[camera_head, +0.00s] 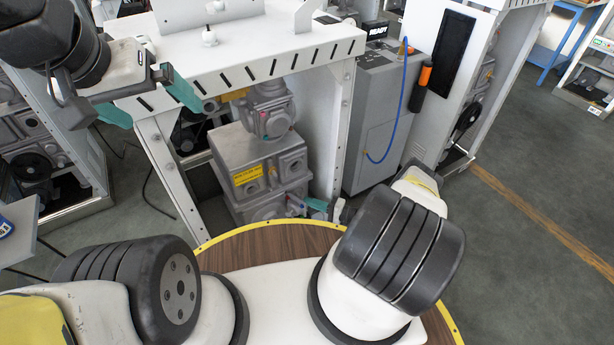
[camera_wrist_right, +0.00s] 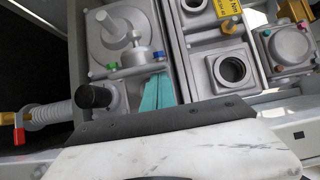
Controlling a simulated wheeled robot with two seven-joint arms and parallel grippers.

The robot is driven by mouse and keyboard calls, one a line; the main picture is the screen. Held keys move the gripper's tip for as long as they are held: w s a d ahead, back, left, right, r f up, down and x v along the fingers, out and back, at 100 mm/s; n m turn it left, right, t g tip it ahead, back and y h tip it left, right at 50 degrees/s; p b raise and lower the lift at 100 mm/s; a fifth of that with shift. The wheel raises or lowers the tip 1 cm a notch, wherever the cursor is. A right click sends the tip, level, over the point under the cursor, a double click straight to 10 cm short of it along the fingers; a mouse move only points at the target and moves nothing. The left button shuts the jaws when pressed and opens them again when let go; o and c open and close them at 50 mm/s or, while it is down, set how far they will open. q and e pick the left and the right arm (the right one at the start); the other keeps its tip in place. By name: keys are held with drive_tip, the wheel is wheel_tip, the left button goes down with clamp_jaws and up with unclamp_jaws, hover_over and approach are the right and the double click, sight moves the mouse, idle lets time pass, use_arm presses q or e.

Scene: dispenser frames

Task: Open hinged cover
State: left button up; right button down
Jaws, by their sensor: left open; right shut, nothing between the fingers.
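A white dispenser frame (camera_head: 270,62) with a slotted front edge stands in front of me. Grey machinery sits inside it, with a grey box (camera_head: 262,160) bearing a yellow label. I cannot tell which part is the hinged cover. My left gripper (camera_head: 147,100) has its teal fingers spread wide and empty, at the left of the frame's top. My right gripper (camera_head: 317,204) is low at the frame's right front opening, partly hidden by my arm. In the right wrist view its teal fingers (camera_wrist_right: 151,92) are together, over or beside grey machinery; contact cannot be told.
The right wrist view shows a black knob (camera_wrist_right: 93,96), a red handle (camera_wrist_right: 18,135) and a round open port (camera_wrist_right: 232,70). A grey cabinet (camera_head: 385,120) with a blue hose stands right of the frame. Free floor (camera_head: 520,190) lies at the right.

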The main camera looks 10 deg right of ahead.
sight(302, 212)
idle(0.3)
drive_tip(key=shift+m+t+h, duration=0.7)
drive_tip(key=shift+t, duration=0.1)
drive_tip(key=shift+s+a, duration=1.75)
drive_tip(key=shift+a, duration=0.25)
